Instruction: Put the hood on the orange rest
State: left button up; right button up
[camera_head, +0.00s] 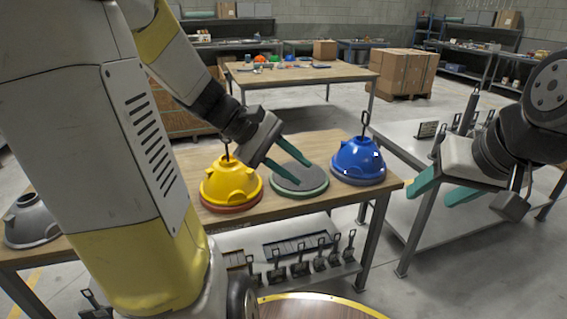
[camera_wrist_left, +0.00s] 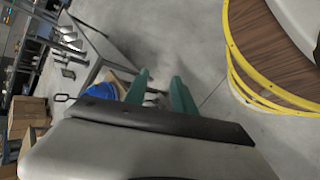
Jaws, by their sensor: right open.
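The yellow hood (camera_head: 228,180), with a dark loop on top, sits on a reddish-orange round rest (camera_head: 232,208) on the wooden table. The blue hood (camera_head: 358,158), also with a loop, sits at the table's right end on a dark grey rest (camera_head: 358,181). Between them lies a green-rimmed rest (camera_head: 300,194) with a bare dark top. My left gripper (camera_head: 303,172) is open and empty just above the green-rimmed rest. The left wrist view shows its fingers apart (camera_wrist_left: 160,78) and the blue hood (camera_wrist_left: 103,90) beyond. My right gripper (camera_head: 428,198) is open and empty at the right.
A grey hood (camera_head: 32,220) is at the table's left end, partly hidden by my arm. Several dark tools (camera_head: 300,268) stand on the lower shelf. A grey table (camera_head: 425,215) is at the right. Another wooden table (camera_head: 300,75) and cardboard boxes (camera_head: 403,70) are behind.

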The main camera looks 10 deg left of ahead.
pick_arm(q)
jog(key=s+a+r+m+t+y, duration=0.2)
jog(key=s+r+m+t+y, duration=0.1)
jog(key=s+m+y, duration=0.4)
jog(key=shift+s+a+r+m, duration=0.3)
jog(key=shift+s+r+m, duration=0.55)
jog(key=shift+m, duration=1.05)
jog(key=shift+s+f, duration=0.15)
